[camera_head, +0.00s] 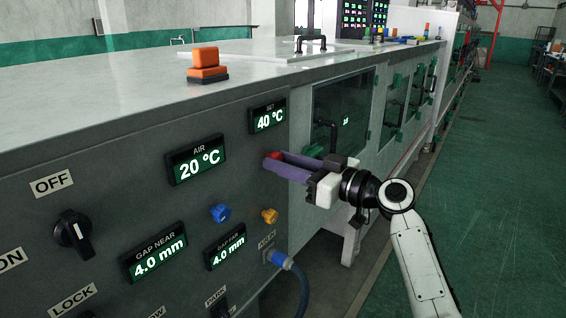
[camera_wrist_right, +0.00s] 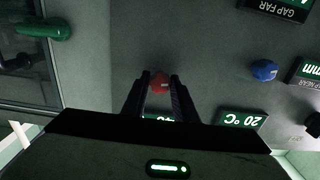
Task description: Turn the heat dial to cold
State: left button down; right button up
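A red dial (camera_head: 273,156) is on the grey panel, below the SET display (camera_head: 267,116) reading 40 °C. My right gripper (camera_head: 274,162) reaches it from the right, with its fingers pointing at the panel. In the right wrist view the red dial (camera_wrist_right: 159,82) sits between the two fingertips (camera_wrist_right: 159,78), one on each side. The fingers are apart and the gaps beside the dial are very small, so I cannot tell whether they press on it. The dial's pointer and markings are hidden or too small to read. My left gripper is not in view.
The AIR display (camera_head: 196,160) reads 20 °C. A blue cable plug (camera_head: 280,259) sits below my gripper. The green floor (camera_head: 490,200) to the right is clear.

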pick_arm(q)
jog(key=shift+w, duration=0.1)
pick_arm(e)
jog(key=shift+m, duration=0.4)
pick_arm(q)
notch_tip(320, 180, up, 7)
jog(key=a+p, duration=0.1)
jog(key=p, duration=0.8)
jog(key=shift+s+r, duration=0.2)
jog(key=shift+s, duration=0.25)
pick_arm(e)
jog(key=shift+s+m, duration=0.1)
jog(key=shift+m, duration=9.5)
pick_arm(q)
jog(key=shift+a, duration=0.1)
pick_arm(e)
jog(key=o, duration=1.1)
jog(key=shift+r, duration=0.1)
jog(key=shift+c, duration=0.2)
jog(key=shift+d, duration=0.1)
